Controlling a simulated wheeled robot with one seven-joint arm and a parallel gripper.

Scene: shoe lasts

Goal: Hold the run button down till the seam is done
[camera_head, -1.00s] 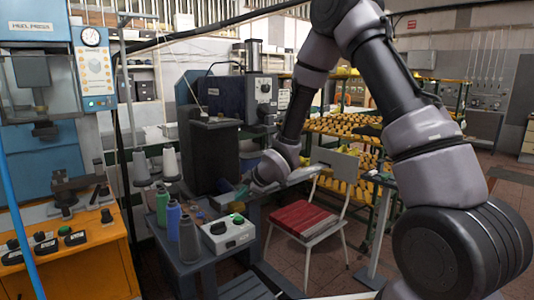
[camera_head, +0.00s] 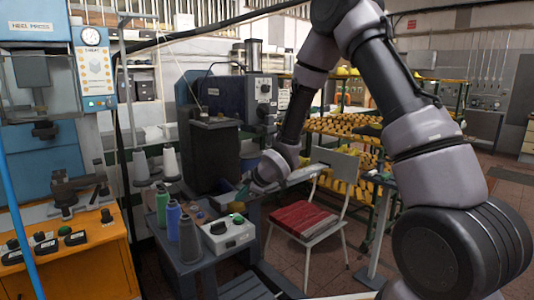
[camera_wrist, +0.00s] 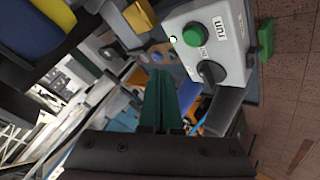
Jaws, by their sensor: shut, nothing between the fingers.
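The control box (camera_head: 228,236) is pale grey and sits on the dark bench. Its green run button (camera_head: 238,218) is on top. In the wrist view the run button (camera_wrist: 192,34) shows beside the printed word "run", with a black knob (camera_wrist: 211,71) on the same face. My gripper (camera_head: 243,192) is above and behind the box in the head view, apart from the button. In the wrist view its dark green fingers (camera_wrist: 163,78) are together with nothing between them, and the button lies beyond their tips.
Several bottles (camera_head: 173,216) stand left of the control box. Thread cones (camera_head: 171,162) are behind them. A dark machine (camera_head: 212,150) stands at the back of the bench. A red-seated chair (camera_head: 304,219) is to the right, before racks of yellow lasts.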

